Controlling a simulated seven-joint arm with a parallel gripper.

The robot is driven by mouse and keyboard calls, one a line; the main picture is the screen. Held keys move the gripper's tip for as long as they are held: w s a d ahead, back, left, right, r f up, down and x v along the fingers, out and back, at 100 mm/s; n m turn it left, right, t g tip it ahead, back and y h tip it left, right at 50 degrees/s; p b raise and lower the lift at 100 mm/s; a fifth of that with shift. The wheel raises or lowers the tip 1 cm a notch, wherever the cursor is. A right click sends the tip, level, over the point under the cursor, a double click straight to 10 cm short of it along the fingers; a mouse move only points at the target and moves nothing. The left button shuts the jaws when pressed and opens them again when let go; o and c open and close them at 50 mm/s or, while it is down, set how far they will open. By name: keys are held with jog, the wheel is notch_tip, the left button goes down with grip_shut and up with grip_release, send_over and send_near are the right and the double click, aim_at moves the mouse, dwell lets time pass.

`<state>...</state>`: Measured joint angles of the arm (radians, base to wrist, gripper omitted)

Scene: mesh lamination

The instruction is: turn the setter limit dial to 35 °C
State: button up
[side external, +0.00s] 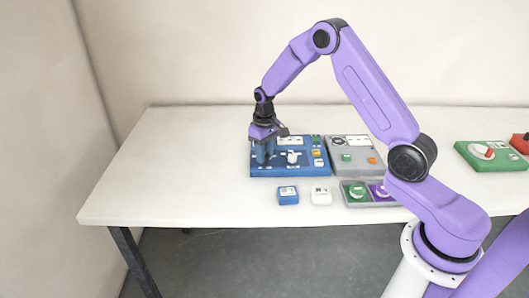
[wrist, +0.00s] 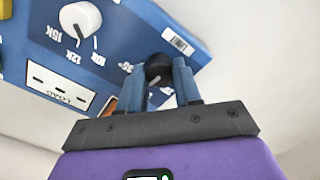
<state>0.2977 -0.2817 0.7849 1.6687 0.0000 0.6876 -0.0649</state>
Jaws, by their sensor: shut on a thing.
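My gripper (side external: 264,156) is over the left part of the blue panel (side external: 285,171). In the wrist view my gripper (wrist: 158,78) has its two blue fingers on either side of a small black dial (wrist: 158,66), shut on it. The dial has a white pointer line, which points down and slightly left in that view. A white mark that looks like "35°" is printed just left of the dial. The rest of its scale is hidden by the fingers or too small to read. In the side view the fingers hide the dial.
On the same panel is a white dial (wrist: 82,18) with marks 10k, 12k and 15k, and a LOAD plate (wrist: 60,88). A grey panel (side external: 353,141) adjoins on the right. Small blue (side external: 288,195) and white (side external: 321,196) blocks and a grey tray (side external: 372,204) lie in front.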

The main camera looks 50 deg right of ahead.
jog(key=m, duration=0.5)
jog(key=shift+m, duration=2.6)
jog(key=o, duration=1)
jog(key=shift+o, duration=0.2)
jog(key=shift+r, duration=0.15)
notch_tip(320, 180, up, 17)
jog(key=shift+a+r, duration=0.1)
